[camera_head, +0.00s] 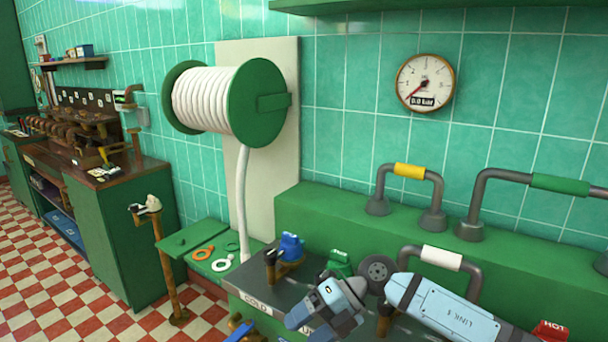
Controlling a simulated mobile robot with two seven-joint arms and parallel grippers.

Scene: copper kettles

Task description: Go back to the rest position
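My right arm comes in from the lower right as a light blue link. Its wrist and gripper end (318,306) hang over the dark counter top (262,290), in front of the green block there. My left gripper is not in view. A small blue part with a brown piece (240,330) shows at the bottom edge, too cut off to identify.
A blue-capped valve (291,246), a green block (339,263), a dark wheel (377,272) and a white-gripped pipe handle (441,257) crowd the counter near my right arm. A red HOT block (551,330) is at lower right. The checkered floor (60,280) at left is open.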

